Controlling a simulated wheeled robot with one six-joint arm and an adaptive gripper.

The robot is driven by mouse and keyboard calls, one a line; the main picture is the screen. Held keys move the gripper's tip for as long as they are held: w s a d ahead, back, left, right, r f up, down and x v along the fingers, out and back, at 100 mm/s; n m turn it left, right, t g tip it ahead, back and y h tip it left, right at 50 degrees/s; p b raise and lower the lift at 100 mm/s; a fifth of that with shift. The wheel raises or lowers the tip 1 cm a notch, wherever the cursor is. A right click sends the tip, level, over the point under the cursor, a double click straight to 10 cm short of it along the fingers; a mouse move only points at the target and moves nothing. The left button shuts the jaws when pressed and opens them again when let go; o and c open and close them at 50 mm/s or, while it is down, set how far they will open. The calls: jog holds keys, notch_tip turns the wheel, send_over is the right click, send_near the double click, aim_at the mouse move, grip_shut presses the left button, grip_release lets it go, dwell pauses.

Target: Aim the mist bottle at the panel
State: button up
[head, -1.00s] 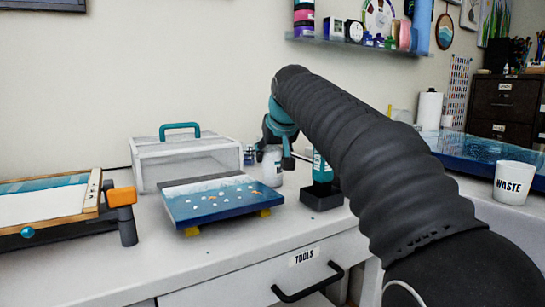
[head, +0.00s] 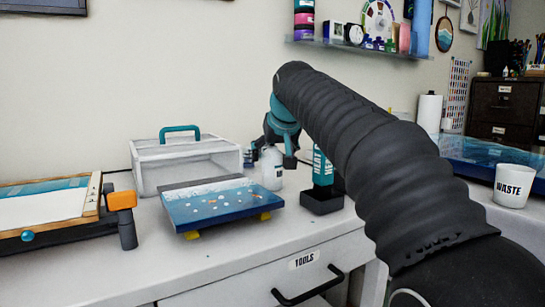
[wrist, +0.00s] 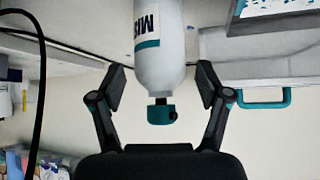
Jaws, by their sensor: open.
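The mist bottle (wrist: 172,62) is white with a teal band and a teal nozzle. In the wrist view it lies between the two fingers of my gripper (wrist: 160,86), which are open with a gap on each side. In the head view the bottle (head: 272,172) stands on the counter behind the panel, with my gripper at it, partly hidden by my arm. The panel (head: 213,206) is a blue and white seascape with small specks, raised on yellow supports. A corner of it shows at the top right of the wrist view (wrist: 285,7).
A clear box with a teal handle (head: 180,165) stands behind the panel. A black holder with a teal heat tool (head: 322,190) stands to the right. A framed piece with an orange-topped clamp (head: 122,201) is at left. A waste cup (head: 513,186) is far right.

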jog(key=v, duration=1)
jog(key=shift+s+r+p, duration=0.15)
jog(key=shift+s+p, duration=0.05)
jog(key=shift+p, duration=0.2)
jog(key=s+d+f+n+b, duration=0.1)
jog(key=s+d+n, duration=0.1)
jog(key=s, duration=0.7)
jog(key=s+d+f+m+g+h, duration=0.1)
jog(key=s+d+f, duration=0.4)
jog(key=f, duration=0.6)
jog(key=s+d+f+m+g, duration=0.1)
jog(key=s+d+f+m, duration=0.1)
jog(key=s+d+f, duration=0.3)
jog(key=s+d+f+m+g+h+p, duration=0.1)
jog(key=s+d+f, duration=0.4)
jog(key=s+f, duration=0.5)
notch_tip(320, 180, down, 8)
jog(key=shift+s+f+m+h, duration=0.2)
jog(key=shift+s+m+h, duration=0.1)
jog(key=shift+m, duration=0.4)
